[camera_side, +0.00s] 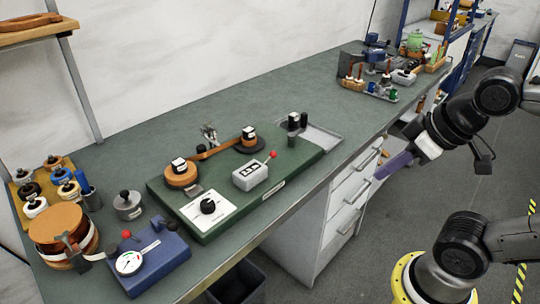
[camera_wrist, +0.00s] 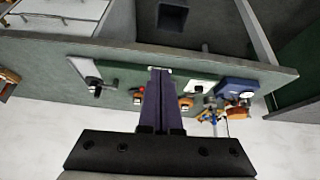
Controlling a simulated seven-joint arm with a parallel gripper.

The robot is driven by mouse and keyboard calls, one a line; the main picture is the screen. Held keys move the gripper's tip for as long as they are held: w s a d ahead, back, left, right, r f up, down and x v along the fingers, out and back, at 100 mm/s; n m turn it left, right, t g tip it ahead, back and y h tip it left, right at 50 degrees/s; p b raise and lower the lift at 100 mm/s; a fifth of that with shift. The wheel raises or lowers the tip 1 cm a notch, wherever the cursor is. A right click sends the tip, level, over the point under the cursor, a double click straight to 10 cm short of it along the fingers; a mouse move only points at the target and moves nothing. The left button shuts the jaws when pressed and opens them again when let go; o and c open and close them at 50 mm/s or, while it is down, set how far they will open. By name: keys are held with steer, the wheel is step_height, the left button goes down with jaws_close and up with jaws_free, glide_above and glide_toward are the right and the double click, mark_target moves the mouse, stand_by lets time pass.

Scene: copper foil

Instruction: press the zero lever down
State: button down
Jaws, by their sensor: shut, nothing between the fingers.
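Two red-knobbed levers show in the side view. One red-knobbed lever (camera_side: 271,155) rises from a small grey counter box (camera_side: 249,175) on the green board (camera_side: 226,208). The other red-knobbed lever (camera_side: 127,235) is on the blue box with a dial gauge (camera_side: 152,262). No label shows which is the zero lever. Both stand raised. My gripper (camera_side: 380,174) has purple fingers, shut and empty, in the air off the bench's front edge, apart from both levers. In the wrist view the fingers (camera_wrist: 160,72) partly cover the board; the blue box (camera_wrist: 237,88) is right of them.
The green board also carries a black knob on a white plate (camera_side: 208,208) and copper-coloured rolls (camera_side: 181,176). Spools (camera_side: 55,165) and a round wooden stack (camera_side: 62,226) crowd the left end. Drawers (camera_side: 345,205) lie below the bench edge. The middle back of the bench is clear.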

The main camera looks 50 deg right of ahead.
steer(key=w+d+r+n+t+h, duration=0.15)
steer(key=w+r+n, duration=0.25)
steer(key=w, duration=0.5)
steer(key=w+d+r+n+t+h, duration=0.1)
steer(key=w+d+r+n+t, duration=0.2)
steer(key=w, duration=0.6)
steer(key=w+a+f+n+g, duration=0.1)
steer(key=w+a+f+n, duration=0.1)
steer(key=w+f, duration=0.3)
steer(key=w+a+f+n+y, duration=0.1)
steer(key=w+a+f+n, duration=0.1)
steer(key=w, duration=0.6)
step_height(320, 180, down, 3)
steer(key=shift+w+r+n+g, duration=0.15)
steer(key=shift+w+n+g, duration=0.2)
steer(key=shift+n, duration=0.55)
steer(key=shift+d+f, duration=0.5)
steer(key=shift+f, duration=0.85)
steer(key=shift+d+f, duration=0.55)
steer(key=shift+f, duration=0.8)
steer(key=shift+d+f, duration=0.5)
steer(key=shift+f, duration=0.85)
steer(key=shift+d+f, duration=0.3)
steer(key=shift+f, duration=0.5)
steer(key=shift+d+f, duration=0.25)
steer(key=shift+f, duration=0.5)
